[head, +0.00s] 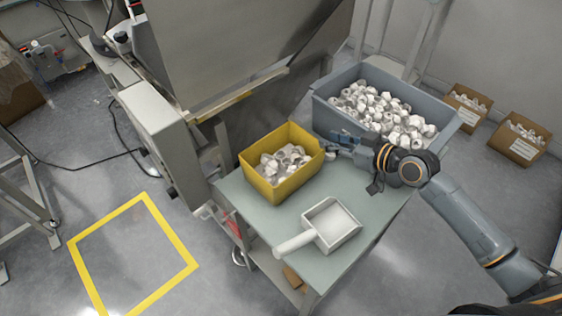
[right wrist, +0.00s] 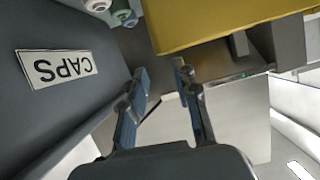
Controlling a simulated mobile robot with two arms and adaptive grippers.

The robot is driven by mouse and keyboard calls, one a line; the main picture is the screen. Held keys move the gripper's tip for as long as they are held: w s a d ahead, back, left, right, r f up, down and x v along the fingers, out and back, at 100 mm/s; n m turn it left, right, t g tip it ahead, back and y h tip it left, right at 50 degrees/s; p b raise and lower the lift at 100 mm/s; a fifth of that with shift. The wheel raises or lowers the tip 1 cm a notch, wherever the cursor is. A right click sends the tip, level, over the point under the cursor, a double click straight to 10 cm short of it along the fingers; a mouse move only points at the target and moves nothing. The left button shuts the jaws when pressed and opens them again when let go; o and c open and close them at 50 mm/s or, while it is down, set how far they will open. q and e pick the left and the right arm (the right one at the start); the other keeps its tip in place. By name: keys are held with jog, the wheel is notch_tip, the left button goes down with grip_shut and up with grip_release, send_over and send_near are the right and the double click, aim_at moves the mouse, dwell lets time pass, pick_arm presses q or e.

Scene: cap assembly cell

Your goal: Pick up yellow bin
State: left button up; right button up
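The yellow bin (head: 272,186) stands upright on the table, with white caps inside. In the right wrist view its yellow wall (right wrist: 220,22) fills the upper right, just beyond my fingertips. My right gripper (head: 333,146) is at the bin's right side, between it and the large grey bin. In the right wrist view the fingers (right wrist: 160,85) are apart, with nothing between them. I cannot tell whether a finger touches the yellow wall. My left gripper is not in view.
The grey bin (head: 325,117) full of white caps stands close behind; its CAPS label (right wrist: 58,67) shows at wrist left. A white scoop (head: 333,225) lies in front on the table (head: 245,204). A grey machine (head: 160,130) stands left. Cardboard boxes (head: 520,150) sit on the floor.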

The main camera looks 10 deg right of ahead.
aim_at(308, 134)
jog(key=x, duration=0.4)
jog(key=shift+s, duration=0.1)
jog(key=shift+w+a+f, duration=0.15)
jog(key=shift+w+a, duration=0.15)
jog(key=shift+w, duration=0.1)
jog(key=p+x, duration=0.1)
jog(key=x, duration=0.3)
jog(key=shift+w+a+f, duration=0.1)
jog(key=shift+w+f, duration=0.05)
jog(key=shift+f, duration=0.05)
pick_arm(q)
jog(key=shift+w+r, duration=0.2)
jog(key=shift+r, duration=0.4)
pick_arm(e)
jog(key=shift+c, duration=0.2)
grip_shut()
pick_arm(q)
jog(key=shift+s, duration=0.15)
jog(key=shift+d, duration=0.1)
pick_arm(e)
jog(key=shift+r, duration=0.1)
